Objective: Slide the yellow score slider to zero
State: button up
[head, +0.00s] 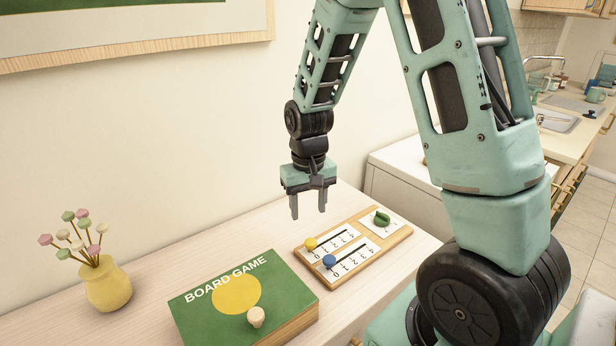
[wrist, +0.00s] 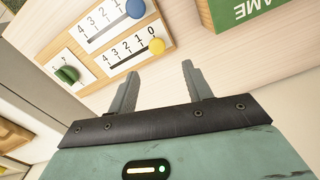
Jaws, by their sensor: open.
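The wooden score board (head: 385,242) lies on the pale cabinet top. Its yellow slider (head: 311,243) is a round knob on a black slot, at the slot's end beside the printed 0. The wrist view shows the yellow slider (wrist: 157,46) there too, with the numbers rising to 4 away from it. The blue slider (head: 329,261) is at the same end of the parallel slot. My gripper (head: 308,208) is open and empty, pointing down above the board's yellow-slider end. In the wrist view its fingertips (wrist: 160,70) appear close to the yellow slider, but not touching it.
A green knob (head: 382,217) is on the board's far end. A green board game box (head: 200,308) with a pale knob-shaped piece (head: 256,317) lies left of the board. A yellow vase (head: 108,287) with flowers stands further left. The wall is behind.

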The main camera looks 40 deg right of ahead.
notch_tip(320, 180, up, 8)
dwell(0.7)
jog(key=s+a+n, duration=0.3)
jog(key=s+a, duration=0.1)
jog(key=a, duration=0.4)
jog(key=s+a+n, duration=0.3)
jog(key=a, duration=0.5)
jog(key=s+a+n, duration=0.5)
jog(key=s+a, duration=0.3)
jog(key=s, duration=0.5)
jog(key=shift+a+y, duration=0.3)
jog(key=shift+a, duration=0.05)
